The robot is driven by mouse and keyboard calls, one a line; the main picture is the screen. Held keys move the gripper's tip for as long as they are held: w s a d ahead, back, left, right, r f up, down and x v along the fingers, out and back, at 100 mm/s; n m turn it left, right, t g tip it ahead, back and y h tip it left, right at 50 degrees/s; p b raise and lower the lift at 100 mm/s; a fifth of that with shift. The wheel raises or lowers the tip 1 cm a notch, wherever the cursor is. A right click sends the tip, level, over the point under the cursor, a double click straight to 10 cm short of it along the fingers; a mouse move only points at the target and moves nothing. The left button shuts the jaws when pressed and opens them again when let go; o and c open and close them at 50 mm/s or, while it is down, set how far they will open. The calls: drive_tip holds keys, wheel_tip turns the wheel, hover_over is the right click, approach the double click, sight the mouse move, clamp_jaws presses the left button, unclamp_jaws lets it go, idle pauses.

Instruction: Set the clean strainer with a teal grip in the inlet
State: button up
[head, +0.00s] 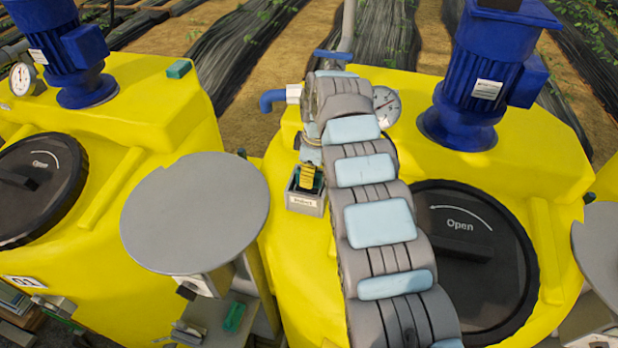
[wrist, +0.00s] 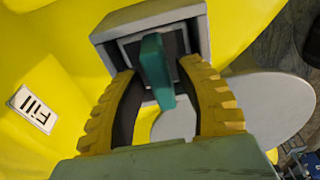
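The strainer's teal grip (wrist: 154,66) stands up out of the square opening of a grey box-shaped inlet (wrist: 118,30) in the wrist view. The strainer's body below the grip is hidden. My gripper (wrist: 158,76) has its two yellow ribbed fingers on either side of the grip, with visible gaps, so it is open around it. In the head view, my gripper (head: 309,177) is down at the inlet (head: 304,205), a small grey labelled box on the right yellow tank. Only a sliver of the teal shows there.
The right tank (head: 290,270) carries a black lid (head: 465,255), a blue motor (head: 485,85) and a gauge (head: 386,106). A grey round plate (head: 195,212) stands left of the inlet. Below it, a green block (head: 234,317) lies among grey parts. Another teal block (head: 179,69) sits on the left tank.

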wheel_tip(320, 180, up, 11)
drive_tip(key=d+b, duration=0.1)
drive_tip(key=b, duration=0.1)
drive_tip(key=shift+s+d+f, duration=0.15)
drive_tip(key=shift+s+f, duration=0.05)
idle(0.4)
